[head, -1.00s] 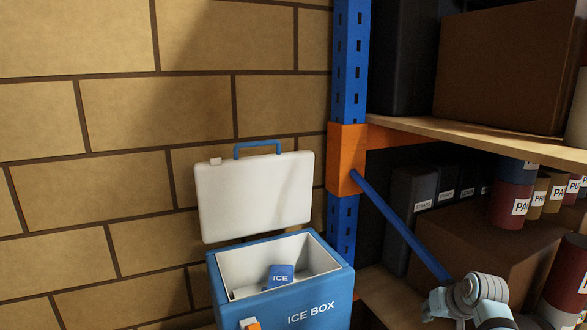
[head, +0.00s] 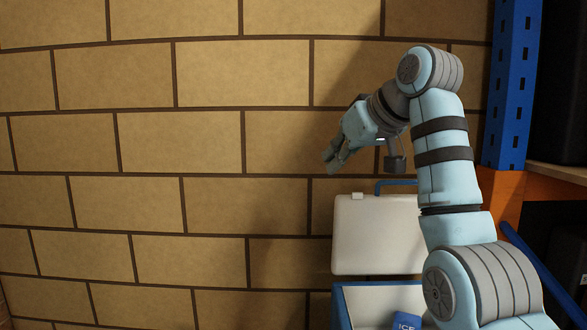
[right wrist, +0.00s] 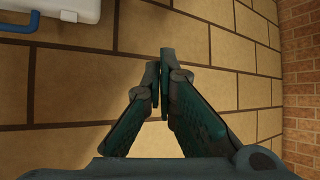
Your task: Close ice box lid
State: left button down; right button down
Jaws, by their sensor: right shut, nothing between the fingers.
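The ice box (head: 337,307) is at the bottom of the head view, with its near part cut off by the frame and its right side behind my right arm. Its white lid (head: 375,233) stands up open at the back, with a blue handle (head: 394,184) on its upper edge. A blue ICE pack (head: 407,320) shows inside. My right gripper (head: 330,163) is shut and empty, above and to the left of the lid, apart from it. In the right wrist view the fingers (right wrist: 160,65) are together, and the lid (right wrist: 70,8) shows at the top left.
A brick wall (head: 150,140) stands behind the box. A blue and orange rack post (head: 511,90) with a wooden shelf (head: 562,172) is at the right. The space left of the lid is clear.

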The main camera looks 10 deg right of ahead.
aim_at(377, 234)
jog(key=u, duration=0.45)
jog(key=i, duration=1)
jog(key=z, duration=1.1)
